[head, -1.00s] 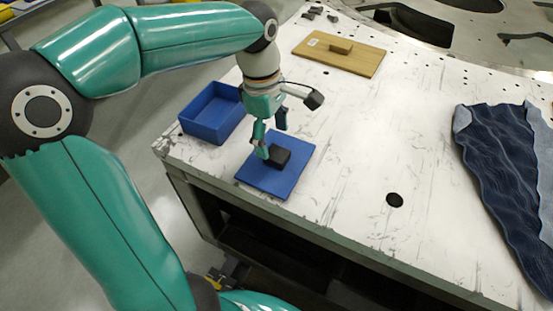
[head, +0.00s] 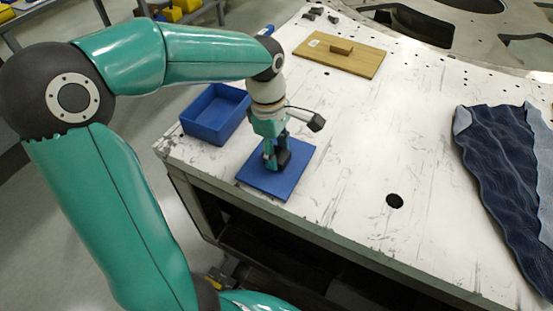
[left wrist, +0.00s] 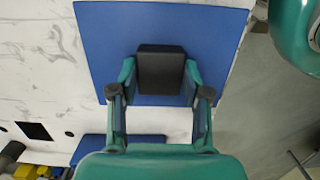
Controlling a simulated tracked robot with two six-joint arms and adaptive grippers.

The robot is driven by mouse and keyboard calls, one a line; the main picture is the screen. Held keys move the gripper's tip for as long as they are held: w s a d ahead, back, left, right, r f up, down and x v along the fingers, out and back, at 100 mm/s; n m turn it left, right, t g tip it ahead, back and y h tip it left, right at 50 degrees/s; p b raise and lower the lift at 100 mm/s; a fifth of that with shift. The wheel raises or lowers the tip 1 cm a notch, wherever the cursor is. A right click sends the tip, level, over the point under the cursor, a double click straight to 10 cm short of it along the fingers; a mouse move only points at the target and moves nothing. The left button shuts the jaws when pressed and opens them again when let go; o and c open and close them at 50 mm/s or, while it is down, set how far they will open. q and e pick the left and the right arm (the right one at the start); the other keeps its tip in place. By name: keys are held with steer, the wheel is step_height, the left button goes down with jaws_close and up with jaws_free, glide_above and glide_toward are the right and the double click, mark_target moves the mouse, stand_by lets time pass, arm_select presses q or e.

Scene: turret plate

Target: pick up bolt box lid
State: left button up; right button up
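The bolt box lid (head: 263,181) is a flat blue square plate with a black block handle (head: 284,158) on top. It lies on the white table near the front left edge. My left gripper (head: 277,163) points down over the lid, its fingers on either side of the handle. In the left wrist view, the black handle (left wrist: 161,70) sits between the fingertips of my left gripper (left wrist: 160,78), very close to both. I cannot tell whether the fingers press on it. The blue lid (left wrist: 105,40) spreads out behind the handle. My right gripper is not in view.
An open blue box (head: 215,115) stands just behind and left of the lid. A wooden board (head: 340,55) with a block handle lies at the back. Dark blue cloth (head: 505,185) lies at the right. The table's middle is mostly clear.

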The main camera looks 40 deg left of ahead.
arm_select(q)
steer(key=c, duration=0.3)
steer(key=shift+c, duration=0.2)
steer(key=shift+r, duration=0.1)
